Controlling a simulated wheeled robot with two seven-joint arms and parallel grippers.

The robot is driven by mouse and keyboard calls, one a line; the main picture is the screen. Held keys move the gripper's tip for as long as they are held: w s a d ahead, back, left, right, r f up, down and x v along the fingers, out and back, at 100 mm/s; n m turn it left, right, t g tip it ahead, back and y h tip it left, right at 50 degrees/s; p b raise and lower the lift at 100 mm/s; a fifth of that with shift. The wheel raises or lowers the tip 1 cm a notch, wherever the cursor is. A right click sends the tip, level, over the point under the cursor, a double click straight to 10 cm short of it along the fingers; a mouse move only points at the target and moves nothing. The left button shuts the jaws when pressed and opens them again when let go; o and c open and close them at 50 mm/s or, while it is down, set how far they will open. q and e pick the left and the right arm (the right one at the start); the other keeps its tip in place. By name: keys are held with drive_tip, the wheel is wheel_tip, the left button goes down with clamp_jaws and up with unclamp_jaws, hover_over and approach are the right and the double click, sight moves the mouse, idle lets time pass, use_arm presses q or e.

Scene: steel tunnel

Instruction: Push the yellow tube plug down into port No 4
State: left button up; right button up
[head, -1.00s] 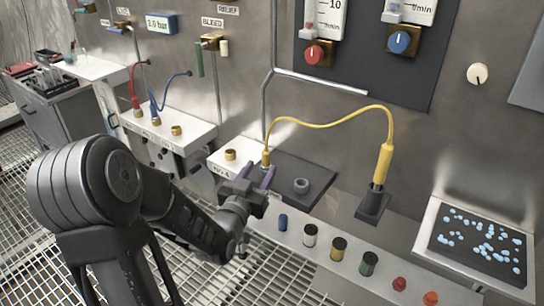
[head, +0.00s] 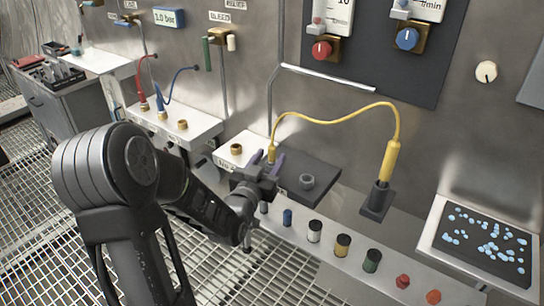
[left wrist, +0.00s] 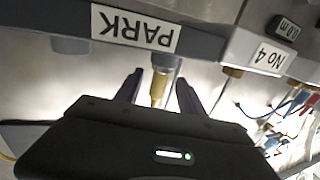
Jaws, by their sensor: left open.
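The yellow tube's plug (head: 271,154) stands upright at the left end of the dark park block (head: 322,179), beside port No 4. The tube arches right to a yellow handle in a dark holder. Port No 4 is a brass fitting (head: 237,149) on a white block, left of the plug. My left gripper (head: 267,164) is open at the plug. In the left wrist view, which is upside down, the plug's brass part (left wrist: 158,86) shows between the spread fingers by the PARK label. The No 4 label (left wrist: 268,55) is to its right. My right gripper is not in view.
A grey ring (head: 306,181) sits on the dark block. The yellow handle (head: 391,160) stands to the right. Several coloured knobs (head: 342,245) line the front ledge. Red and blue tubes (head: 161,103) rise from the white block further left. A screen (head: 482,240) is at the right.

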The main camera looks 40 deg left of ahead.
use_arm(q)
drive_tip(key=x, duration=0.5)
drive_tip(key=shift+w+p, duration=0.1)
drive_tip(key=shift+p, duration=0.2)
drive_tip(key=shift+c, duration=0.4)
clamp_jaws()
idle(0.3)
